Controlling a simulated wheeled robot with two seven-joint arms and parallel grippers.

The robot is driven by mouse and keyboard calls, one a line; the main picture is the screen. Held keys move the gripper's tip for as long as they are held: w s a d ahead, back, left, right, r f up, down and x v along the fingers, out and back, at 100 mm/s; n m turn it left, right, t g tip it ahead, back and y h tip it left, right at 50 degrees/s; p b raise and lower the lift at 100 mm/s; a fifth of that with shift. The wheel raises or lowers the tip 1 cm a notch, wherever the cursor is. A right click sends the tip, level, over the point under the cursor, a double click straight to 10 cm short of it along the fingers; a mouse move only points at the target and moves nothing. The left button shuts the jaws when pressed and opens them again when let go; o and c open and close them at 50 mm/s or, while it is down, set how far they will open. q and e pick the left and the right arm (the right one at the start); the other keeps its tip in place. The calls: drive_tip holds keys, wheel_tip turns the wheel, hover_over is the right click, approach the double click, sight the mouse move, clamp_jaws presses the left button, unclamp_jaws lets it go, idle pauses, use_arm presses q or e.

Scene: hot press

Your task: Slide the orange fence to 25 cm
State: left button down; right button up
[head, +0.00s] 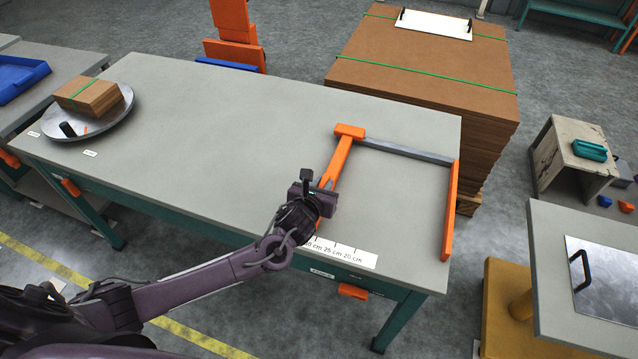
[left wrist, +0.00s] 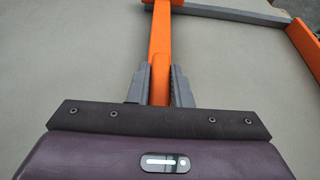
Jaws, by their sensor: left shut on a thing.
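The orange fence (head: 341,157) is a bar on the grey table, joined at its far end to a grey rail (head: 405,151). A second orange bar (head: 449,210) stands at the rail's right end. My left gripper (head: 327,186) is shut on the near part of the fence. In the left wrist view the fence (left wrist: 161,45) runs between the two grey fingers (left wrist: 158,85). A white scale (head: 343,252) on the table's front edge shows 25 cm and 20 cm marks; my gripper and arm hide its left part. The fence's near end is by that hidden part, left of the 25 cm mark.
A round metal plate (head: 112,115) with a stack of brown boards sits at the table's left end. A tall stack of brown sheets (head: 420,60) stands behind the table. The table top (head: 220,130) between is clear, as is the area between the orange bars.

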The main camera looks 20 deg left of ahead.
use_arm(q)
drive_tip(key=d, duration=0.6)
drive_tip(key=shift+s+d, duration=0.1)
drive_tip(key=shift+d, duration=0.15)
drive_tip(key=shift+a, duration=0.4)
drive_tip(key=c, duration=1.3)
unclamp_jaws()
drive_tip(key=shift+v, duration=3.95)
